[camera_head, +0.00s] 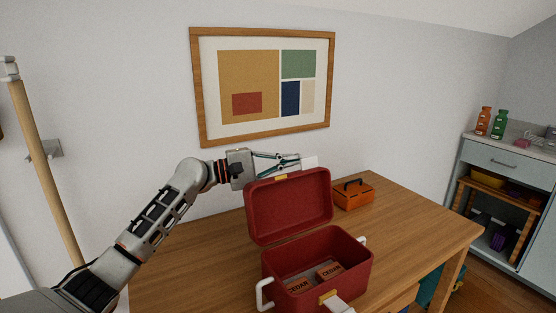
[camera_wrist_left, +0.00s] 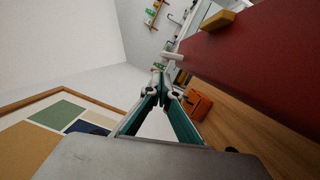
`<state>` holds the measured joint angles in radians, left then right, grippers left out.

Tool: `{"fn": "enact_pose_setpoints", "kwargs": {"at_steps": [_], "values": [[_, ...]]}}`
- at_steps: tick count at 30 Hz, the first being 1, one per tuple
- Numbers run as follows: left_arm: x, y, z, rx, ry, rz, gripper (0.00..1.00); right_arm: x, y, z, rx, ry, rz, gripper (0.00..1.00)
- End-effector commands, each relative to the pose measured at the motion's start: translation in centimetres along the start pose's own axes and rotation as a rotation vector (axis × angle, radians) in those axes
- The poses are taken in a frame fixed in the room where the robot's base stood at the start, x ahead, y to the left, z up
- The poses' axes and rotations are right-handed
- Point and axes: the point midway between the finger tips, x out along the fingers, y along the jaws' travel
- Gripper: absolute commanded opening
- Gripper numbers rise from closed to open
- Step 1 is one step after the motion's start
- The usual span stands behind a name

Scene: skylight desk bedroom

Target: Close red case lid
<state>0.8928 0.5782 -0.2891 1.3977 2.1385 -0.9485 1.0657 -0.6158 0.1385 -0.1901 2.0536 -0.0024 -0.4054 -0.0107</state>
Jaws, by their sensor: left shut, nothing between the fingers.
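The red case (camera_head: 355,268) stands on the wooden desk with its lid (camera_head: 288,207) raised, leaning back from the body. Small blocks marked CEDAR (camera_head: 329,271) lie inside. The case has white side handles and yellow latch parts. My left gripper (camera_head: 297,160) is shut and empty, just above and behind the lid's upper edge. In the left wrist view, the shut fingertips (camera_wrist_left: 160,87) are beside the red lid (camera_wrist_left: 265,75), with a visible gap.
An orange toolbox (camera_head: 353,194) stands on the desk (camera_head: 420,228) behind and right of the case. A framed picture (camera_head: 197,90) hangs on the wall behind my left arm. A grey cabinet (camera_head: 500,158) with bottles stands at the right. The desk right of the case is clear.

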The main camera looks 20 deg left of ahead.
Motion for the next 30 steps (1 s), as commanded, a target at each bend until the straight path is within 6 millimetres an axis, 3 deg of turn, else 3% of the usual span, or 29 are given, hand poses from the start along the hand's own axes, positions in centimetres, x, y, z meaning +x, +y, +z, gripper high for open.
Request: {"fn": "enact_pose_setpoints", "kwargs": {"at_steps": [6, 20, 30], "values": [[0.3, 0.1, 1.6, 0.002, 0.000, 0.000, 0.00, -0.1, -0.1, -0.1, 0.004, -0.001, -0.003, 0.40], [0.4, 0.2, 1.8, 0.006, 0.000, -0.001, 0.00, -0.2, -0.1, -0.2, 0.001, 0.000, -0.004, 0.40], [1.0, 1.4, 4.5, 0.142, -0.003, -0.031, 0.00, -1.0, 0.3, -2.6, 0.012, 0.028, -0.003, 0.40]]}}
